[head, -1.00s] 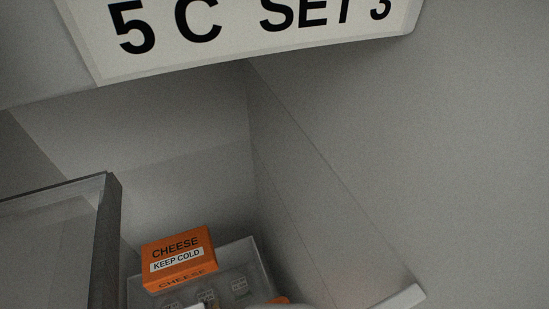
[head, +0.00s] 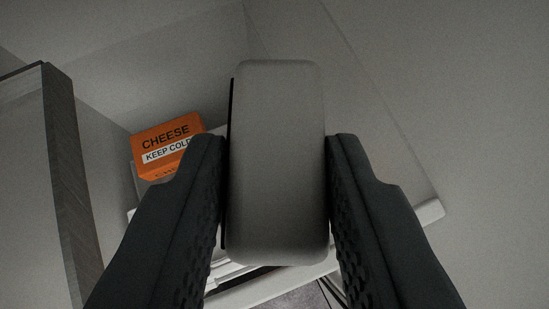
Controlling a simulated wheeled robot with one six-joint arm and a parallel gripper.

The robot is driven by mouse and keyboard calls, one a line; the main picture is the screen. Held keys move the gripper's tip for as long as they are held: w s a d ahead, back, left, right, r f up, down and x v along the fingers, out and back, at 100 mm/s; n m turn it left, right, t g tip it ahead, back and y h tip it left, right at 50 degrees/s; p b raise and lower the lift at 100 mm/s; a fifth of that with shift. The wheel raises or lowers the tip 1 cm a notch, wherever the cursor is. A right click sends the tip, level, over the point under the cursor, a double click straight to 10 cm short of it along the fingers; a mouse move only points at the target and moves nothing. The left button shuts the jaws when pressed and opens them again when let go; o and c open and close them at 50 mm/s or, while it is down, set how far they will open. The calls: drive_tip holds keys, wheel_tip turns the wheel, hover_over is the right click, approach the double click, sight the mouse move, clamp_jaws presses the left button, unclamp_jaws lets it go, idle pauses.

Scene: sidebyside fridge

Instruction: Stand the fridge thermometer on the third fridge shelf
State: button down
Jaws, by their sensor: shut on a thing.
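My gripper (head: 275,140) is shut on a plain grey block with rounded corners, which I take to be the fridge thermometer (head: 277,160). Its long side runs up and down in the picture, with a finger pressed on each side. A thin dark strip shows along its left edge. No dial or display is visible on the face towards me. Below and behind it is part of a white shelf edge (head: 431,211), mostly hidden by the block and fingers. I cannot tell which shelf this is, or whether the block touches it.
An orange cheese box (head: 165,134) marked "KEEP COLD" stands behind my left finger, partly hidden by it. A panel with a thick dark edge (head: 68,180) stands at the left. The smooth grey fridge wall (head: 470,110) fills the right side.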

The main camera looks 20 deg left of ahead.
drive_tip(key=shift+f, duration=0.1)
drive_tip(key=c, duration=1.1)
unclamp_jaws()
drive_tip(key=shift+o, duration=0.2)
drive_tip(key=v, duration=0.3)
drive_tip(key=shift+s+d+r, duration=0.1)
drive_tip(key=shift+s+r, duration=0.05)
drive_tip(key=shift+r, duration=0.15)
drive_tip(key=s+d, duration=0.4)
drive_tip(key=s, duration=0.6)
drive_tip(key=shift+s+d, duration=0.25)
drive_tip(key=shift+s, duration=0.15)
drive_tip(key=shift+f, duration=0.15)
